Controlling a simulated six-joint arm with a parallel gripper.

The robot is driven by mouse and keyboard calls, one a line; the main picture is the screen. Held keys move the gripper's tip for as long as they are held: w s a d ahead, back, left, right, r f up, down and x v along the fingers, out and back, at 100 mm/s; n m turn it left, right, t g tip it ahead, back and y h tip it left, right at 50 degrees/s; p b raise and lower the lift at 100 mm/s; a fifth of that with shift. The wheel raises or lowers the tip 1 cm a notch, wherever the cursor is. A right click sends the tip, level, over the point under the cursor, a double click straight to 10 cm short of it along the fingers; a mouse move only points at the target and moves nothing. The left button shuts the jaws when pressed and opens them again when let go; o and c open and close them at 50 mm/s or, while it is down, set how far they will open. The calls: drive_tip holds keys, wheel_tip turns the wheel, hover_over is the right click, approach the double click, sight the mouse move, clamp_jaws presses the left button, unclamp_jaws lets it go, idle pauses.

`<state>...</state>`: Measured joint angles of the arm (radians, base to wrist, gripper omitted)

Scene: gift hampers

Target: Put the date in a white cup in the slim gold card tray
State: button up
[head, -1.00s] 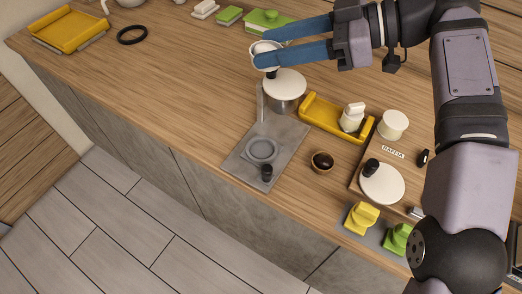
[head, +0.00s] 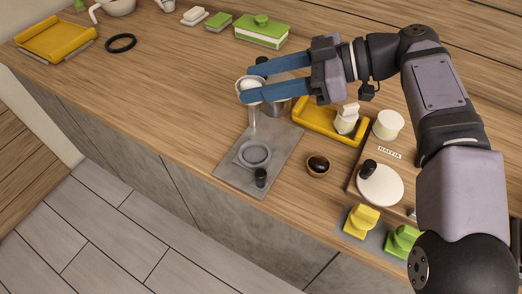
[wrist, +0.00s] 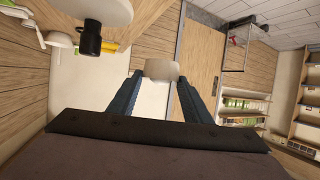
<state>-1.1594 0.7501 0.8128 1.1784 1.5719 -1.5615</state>
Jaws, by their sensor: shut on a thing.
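My gripper (head: 248,84) is shut on a white cup (head: 250,92), its blue fingers on either side. The cup is held above the bench, behind the grey plate. A pale rounded thing shows in its mouth; I cannot tell what it is. In the wrist view the cup (wrist: 161,71) sits between the fingertips. A slim yellow-gold tray (head: 318,117) lies right of my gripper with a white object (head: 346,119) at its right end. A wider yellow tray (head: 40,50) lies at the far left. A small brown cup (head: 318,165) holds something dark.
A green box (head: 261,32) stands behind.

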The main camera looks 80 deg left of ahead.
drive_tip(key=p, duration=0.3)
hover_over(261, 158)
wheel_tip(261, 158, down, 17)
drive_tip(key=shift+f, duration=0.1)
drive_tip(key=shift+f+b, duration=0.45)
drive_tip(key=shift+f, duration=1)
drive_tip(key=shift+f+b, duration=0.2)
drive_tip(key=shift+b, duration=0.15)
drive_tip(key=o, duration=1.1)
drive_tip(key=shift+r, duration=0.1)
drive_tip(key=shift+r+p, duration=0.15)
drive_tip(key=shift+p, duration=1)
drive_tip(key=b+v, duration=0.5)
drive_tip(key=v, duration=0.6)
drive_tip(key=shift+w, duration=0.5)
drive_tip(key=shift+c, duration=1.2)
